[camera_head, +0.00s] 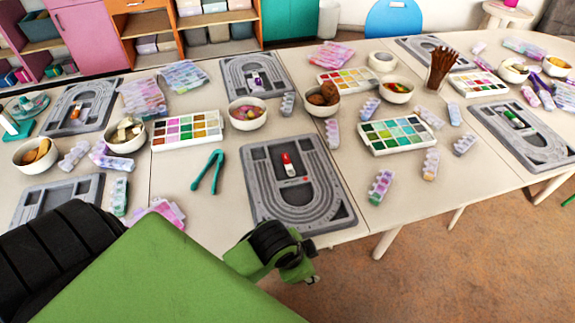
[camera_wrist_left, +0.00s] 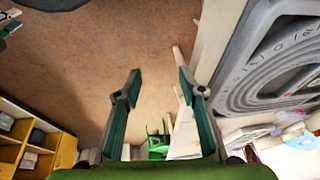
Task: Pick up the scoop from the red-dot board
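A red and white scoop (camera_head: 288,165) lies in the middle of the near centre grey bead board (camera_head: 258,195). A tiny red dot shows beside it on that board. Part of a grey bead board also shows at the right of the left wrist view (camera_wrist_left: 245,75). My left arm reaches in from the lower left to the board's front edge in the head view; its fingers are not clear there. In the left wrist view my left gripper (camera_wrist_left: 160,83) is open and empty, with floor between its fingertips. My right gripper is not in view.
Other grey boards hold orange (camera_head: 76,112), purple (camera_head: 257,84) and green (camera_head: 514,119) scoops. Teal tweezers (camera_head: 208,171) lie left of the near centre board. A palette (camera_head: 398,134), bowls (camera_head: 248,112) and bead boxes crowd the tables. The floor is clear at lower right.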

